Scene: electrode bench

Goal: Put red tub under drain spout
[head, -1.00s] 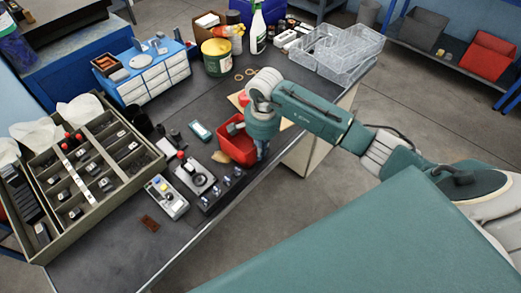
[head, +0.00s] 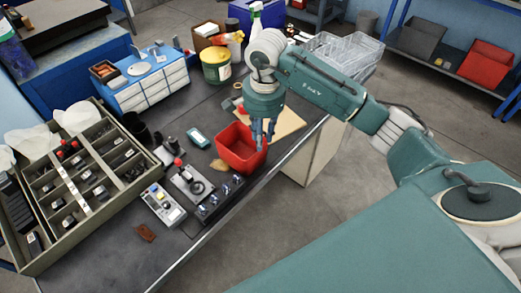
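The red tub (head: 236,154) stands upright on the dark bench near its front edge, in the middle of the head view. My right gripper (head: 264,144) points down at the tub's right side. Its two fingers show slightly apart, with their tips over the tub's right rim; I cannot tell whether they touch it. The fingers and the wrist hide part of that rim. My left gripper is not in view. I cannot make out a drain spout.
A box with a red-knobbed lever (head: 187,182) and a grey control box (head: 162,205) stand left of the tub. A wooden board (head: 288,123) lies to its right. A compartment tray (head: 45,255) fills the left. Clear wire baskets (head: 345,50) stand at the back right.

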